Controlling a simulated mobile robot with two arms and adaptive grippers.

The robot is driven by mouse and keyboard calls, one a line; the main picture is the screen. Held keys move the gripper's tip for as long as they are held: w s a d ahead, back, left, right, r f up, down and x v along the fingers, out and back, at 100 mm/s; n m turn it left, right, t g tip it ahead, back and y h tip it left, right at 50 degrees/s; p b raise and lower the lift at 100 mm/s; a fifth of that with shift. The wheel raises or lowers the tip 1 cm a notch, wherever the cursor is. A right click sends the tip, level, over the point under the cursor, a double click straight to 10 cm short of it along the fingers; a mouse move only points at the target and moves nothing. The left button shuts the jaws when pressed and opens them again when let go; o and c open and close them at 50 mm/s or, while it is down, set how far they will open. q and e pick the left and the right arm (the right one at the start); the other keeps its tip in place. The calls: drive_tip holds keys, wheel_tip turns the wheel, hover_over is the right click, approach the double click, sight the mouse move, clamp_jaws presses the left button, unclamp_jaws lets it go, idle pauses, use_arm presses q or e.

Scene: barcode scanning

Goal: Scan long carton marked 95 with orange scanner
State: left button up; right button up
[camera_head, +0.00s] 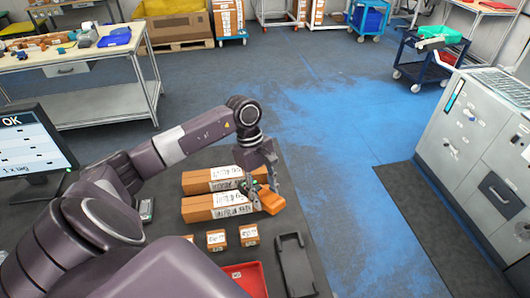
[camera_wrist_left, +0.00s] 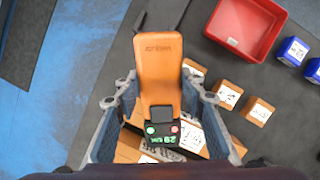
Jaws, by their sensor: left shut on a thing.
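My left gripper (camera_head: 262,186) is shut on the orange scanner (camera_head: 271,202) and holds it by the right ends of two long cartons. In the left wrist view the scanner (camera_wrist_left: 158,66) lies between the two fingers, with its dark screen and green digits towards the wrist. The far long carton (camera_head: 205,182) and the near long carton (camera_head: 200,210) lie side by side on the dark table, with white labels on top. I cannot read which one is marked 95. The gripper and scanner partly cover their right ends. My right gripper is out of view.
Several small cartons (camera_head: 216,240) stand in front of the long ones. A red tray (camera_head: 247,281) and a black holder (camera_head: 296,268) are at the near edge. Blue boxes (camera_wrist_left: 292,50) show in the wrist view. A monitor (camera_head: 30,150) reads OK at the left.

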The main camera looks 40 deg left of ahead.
sight(265, 195)
use_arm(q)
wheel_tip(265, 195, down, 2)
drive_tip(key=shift+f, duration=1.15)
drive_tip(key=shift+r, duration=0.3)
wheel_tip(265, 195, up, 12)
drive_tip(key=shift+f, duration=0.25)
